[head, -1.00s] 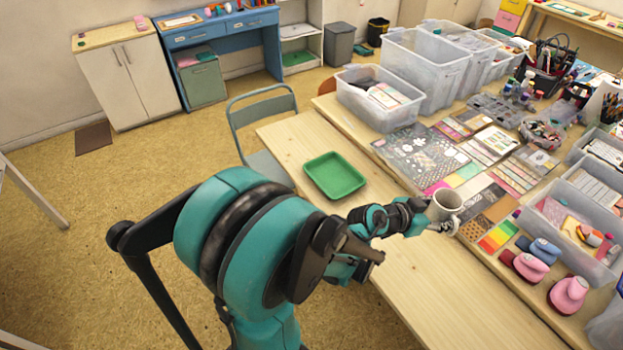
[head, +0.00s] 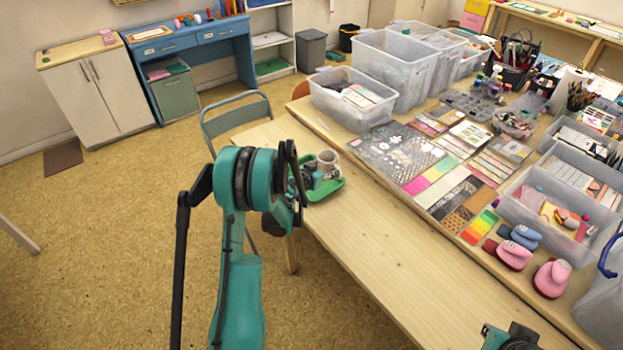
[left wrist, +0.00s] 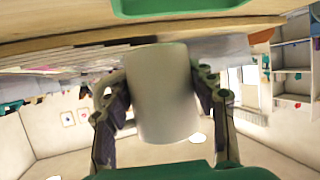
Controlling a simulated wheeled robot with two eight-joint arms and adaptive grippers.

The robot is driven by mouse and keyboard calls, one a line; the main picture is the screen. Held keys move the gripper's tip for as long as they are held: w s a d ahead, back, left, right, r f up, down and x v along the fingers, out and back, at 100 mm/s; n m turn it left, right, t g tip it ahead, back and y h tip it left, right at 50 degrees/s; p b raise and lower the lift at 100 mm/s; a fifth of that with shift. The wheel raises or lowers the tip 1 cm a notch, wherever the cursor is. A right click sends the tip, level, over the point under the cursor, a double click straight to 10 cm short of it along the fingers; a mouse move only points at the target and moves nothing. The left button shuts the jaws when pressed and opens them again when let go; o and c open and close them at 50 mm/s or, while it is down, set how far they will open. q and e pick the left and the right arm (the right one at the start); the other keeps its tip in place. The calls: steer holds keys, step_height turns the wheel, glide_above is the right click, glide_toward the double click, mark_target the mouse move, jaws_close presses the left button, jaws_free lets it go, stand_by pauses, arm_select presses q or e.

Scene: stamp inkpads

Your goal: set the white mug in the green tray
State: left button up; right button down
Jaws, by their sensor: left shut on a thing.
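The white mug (head: 327,158) is held by my left gripper (head: 308,177) at the green tray (head: 328,190) in the head view. My arm covers the left part of the tray. In the left wrist view the mug (left wrist: 162,95) sits between the two fingers (left wrist: 165,100), which are shut on it. The tray (left wrist: 180,8) shows there at the top edge, apart from the mug in the picture. The exact height of the mug over the tray is hard to tell. Part of my right arm's end (head: 510,338) shows at the bottom edge of the head view; its fingers are not clear.
The wooden table (head: 400,255) is bare in front of the tray. Stamp sheets (head: 400,155), clear bins (head: 352,97) and pink and blue stampers (head: 520,250) lie along the back and right. A grey-green chair (head: 235,115) stands at the table's left end.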

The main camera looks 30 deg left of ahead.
arm_select(q)
steer(key=w+a+f+b, duration=0.1)
steer(key=a, duration=0.1)
steer(key=a+f, duration=0.2)
steer(key=a, duration=0.1)
steer(key=w+a+f+b, duration=0.1)
steer(key=a+f, duration=0.1)
steer(key=shift+w+a+f+b, duration=0.1)
steer(key=shift+w+a+b, duration=0.15)
steer(key=shift+w+b, duration=0.05)
step_height(320, 180, down, 4)
steer(key=shift+r+b, duration=0.1)
steer(key=shift+b, duration=0.9)
steer(key=shift+r, duration=0.1)
steer(key=o, duration=1.4)
